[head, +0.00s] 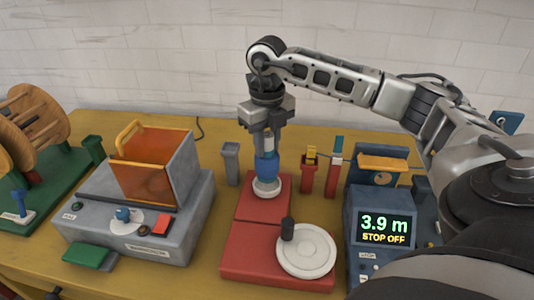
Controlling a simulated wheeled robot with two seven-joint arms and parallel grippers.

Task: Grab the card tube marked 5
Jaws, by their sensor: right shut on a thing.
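My right gripper (266,148) points straight down over the red winder base (238,262). It is shut on an upright pale card tube (268,143), whose top shows between the fingers. A blue band, which looks like wound wool (266,169), is around the tube just below the fingertips. Under it is a white round seat (267,187) on the red base. I cannot tell whether the tube touches the seat. No number 5 can be read on the tube. My left gripper is out of view.
A white crank wheel (305,250) with a black knob stands at the front of the red base. A grey machine with an orange guard (150,165) is at left. A meter (384,228) reading "3.9 m STOP OFF" is at right. Grey (230,163) and red posts (307,177) flank the gripper.

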